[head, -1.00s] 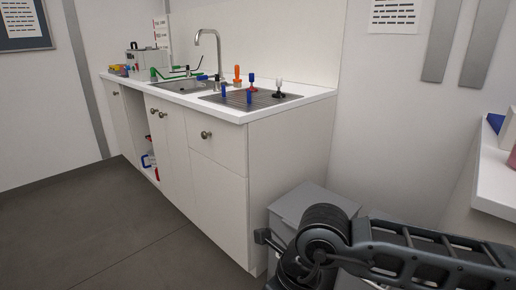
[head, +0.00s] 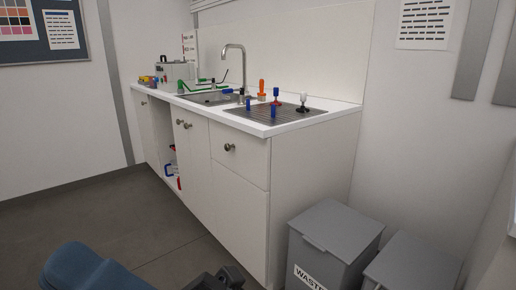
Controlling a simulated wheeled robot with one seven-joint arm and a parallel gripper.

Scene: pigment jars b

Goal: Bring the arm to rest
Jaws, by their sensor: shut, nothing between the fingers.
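My gripper's fingers do not show in the head view. No object is seen held.
A white cabinet (head: 232,190) with a sink and tap (head: 241,68) runs along the wall. Colored-handled tools stand on the drainer (head: 245,113). Grey waste bins (head: 335,243) stand at its right end. A blue rounded shape fills the lower left. Open floor (head: 120,215) lies left.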

